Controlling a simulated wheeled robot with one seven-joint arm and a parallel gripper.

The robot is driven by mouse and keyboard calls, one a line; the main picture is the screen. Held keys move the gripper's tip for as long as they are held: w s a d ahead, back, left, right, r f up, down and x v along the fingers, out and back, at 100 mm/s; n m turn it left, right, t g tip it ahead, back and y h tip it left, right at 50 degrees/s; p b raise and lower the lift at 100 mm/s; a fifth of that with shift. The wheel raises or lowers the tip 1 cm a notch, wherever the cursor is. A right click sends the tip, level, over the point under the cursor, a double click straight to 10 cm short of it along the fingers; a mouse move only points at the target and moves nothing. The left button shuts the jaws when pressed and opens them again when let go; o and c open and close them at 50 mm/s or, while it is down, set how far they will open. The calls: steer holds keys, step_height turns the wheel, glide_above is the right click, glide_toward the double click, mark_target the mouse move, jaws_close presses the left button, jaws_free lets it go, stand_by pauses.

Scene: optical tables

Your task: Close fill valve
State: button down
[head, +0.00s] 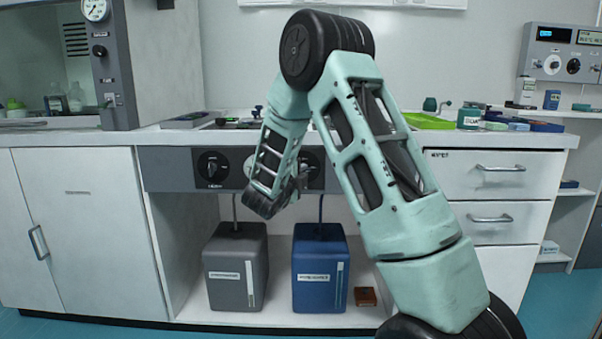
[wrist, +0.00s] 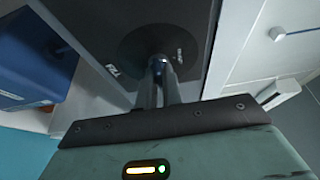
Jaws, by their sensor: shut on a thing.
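A dark control panel (head: 175,168) under the bench top carries round black valve knobs. The left knob (head: 212,165) is in plain view. The right-hand knob (head: 309,172) is partly hidden by my arm in the head view. In the wrist view, the two fingers of my gripper (wrist: 159,72) reach to a small metallic valve handle (wrist: 158,61) at the centre of a round black plate (wrist: 150,42) and are shut on it. The fingertips hide most of the handle. I cannot read which valve is labelled fill.
A grey container (head: 236,270) and a blue container (head: 320,272) stand in the open bay below the panel, with tubes rising from them. A small brown box (head: 365,296) lies beside the blue one. White drawers (head: 490,195) are at the right, a cabinet door (head: 92,230) at the left.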

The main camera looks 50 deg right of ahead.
steer(key=shift+s+d+f+n+t+b, duration=0.15)
steer(key=shift+n+t, duration=1.3)
steer(key=shift+n, duration=2.3)
steer(key=shift+a+f+n+t+b, duration=0.1)
steer(key=shift+n+t+b, duration=0.15)
steer(key=shift+n+t, duration=2.35)
steer(key=shift+s+d+f+n+t+b, duration=0.1)
steer(key=shift+f+n+t+b, duration=0.2)
steer(key=shift+n, duration=4.55)
steer(key=shift+r, duration=0.1)
steer(key=c, duration=1.6)
jaws_free()
steer(key=shift+o, duration=0.2)
steer(key=shift+r, duration=0.1)
steer(key=p+v, duration=0.3)
steer(key=v, duration=1.4)
steer(key=shift+s+p, duration=0.2)
steer(key=shift+p, duration=0.15)
